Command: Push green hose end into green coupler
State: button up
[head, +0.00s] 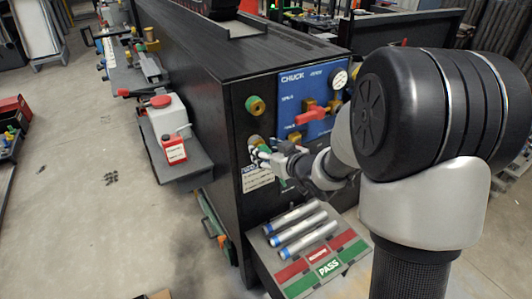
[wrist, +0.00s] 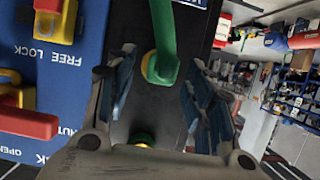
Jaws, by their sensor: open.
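In the wrist view, a green hose (wrist: 163,30) comes down from the top edge and bends at its end into a round yellow-rimmed coupler (wrist: 158,67) on the black panel. The end meets the coupler's face; I cannot tell how deep it sits. My gripper (wrist: 160,92) is open, with one finger on each side of the hose end and visible space between. In the head view, my gripper (head: 272,158) is close to the cabinet front, by the lower coupler (head: 255,141). The hose is mostly hidden there.
A second yellow-and-green coupler (head: 255,105) sits above; it also shows in the wrist view (wrist: 142,138). The blue CHUCK panel (head: 300,85) with red and yellow handles is close beside. Below is a sloped tray (head: 262,262) with metal tubes (head: 297,228).

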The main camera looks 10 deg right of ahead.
jog(key=shift+w, duration=0.2)
jog(key=shift+c, duration=0.5)
grip_shut()
dwell(0.5)
